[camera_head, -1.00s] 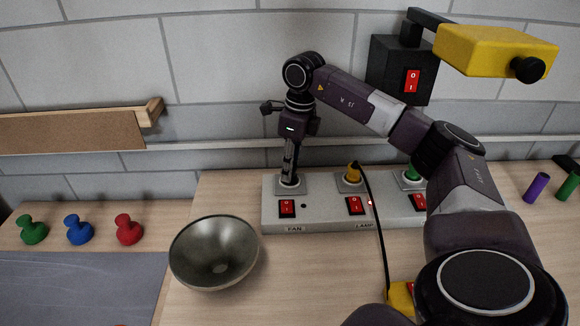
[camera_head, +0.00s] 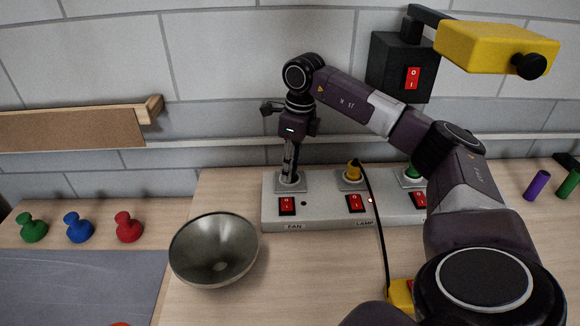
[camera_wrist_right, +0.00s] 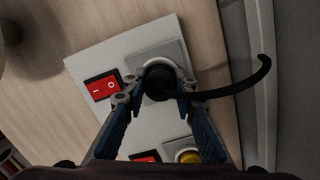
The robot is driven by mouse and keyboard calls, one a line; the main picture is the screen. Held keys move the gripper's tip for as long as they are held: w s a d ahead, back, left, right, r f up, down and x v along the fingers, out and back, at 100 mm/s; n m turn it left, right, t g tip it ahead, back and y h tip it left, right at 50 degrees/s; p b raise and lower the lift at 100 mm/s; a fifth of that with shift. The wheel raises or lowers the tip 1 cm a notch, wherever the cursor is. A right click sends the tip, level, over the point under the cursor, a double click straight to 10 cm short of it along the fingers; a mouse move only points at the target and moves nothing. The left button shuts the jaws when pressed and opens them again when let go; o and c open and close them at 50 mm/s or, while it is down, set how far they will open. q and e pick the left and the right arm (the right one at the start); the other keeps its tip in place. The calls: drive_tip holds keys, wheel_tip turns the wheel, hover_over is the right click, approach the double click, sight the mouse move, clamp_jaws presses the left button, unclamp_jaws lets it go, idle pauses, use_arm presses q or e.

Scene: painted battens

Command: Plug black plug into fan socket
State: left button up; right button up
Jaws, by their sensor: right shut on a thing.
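The grey socket strip (camera_head: 330,216) lies on the table, with a FAN label below its left socket and a LAMP label below the middle one. My right gripper (camera_head: 289,178) points down at the fan socket (camera_head: 277,185). In the right wrist view my right gripper (camera_wrist_right: 155,92) is shut on the black plug (camera_wrist_right: 158,82). The plug sits at the round opening of the fan socket (camera_wrist_right: 172,50), its black cord trailing right. How deep the plug is seated cannot be told. My left gripper is not in view.
A metal bowl (camera_head: 214,250) stands front left of the strip. A black switch box (camera_head: 400,70) and a yellow lamp (camera_head: 496,50) are at the wall.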

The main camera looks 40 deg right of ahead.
drive_tip(key=shift+f, duration=0.1)
drive_tip(key=o, duration=1.1)
drive_tip(key=shift+o, duration=0.2)
wheel_tip(320, 180, up, 12)
drive_tip(key=s, duration=0.1)
drive_tip(key=shift+s+d, duration=0.15)
drive_tip(key=shift+d, duration=0.2)
drive_tip(key=shift+f, duration=0.1)
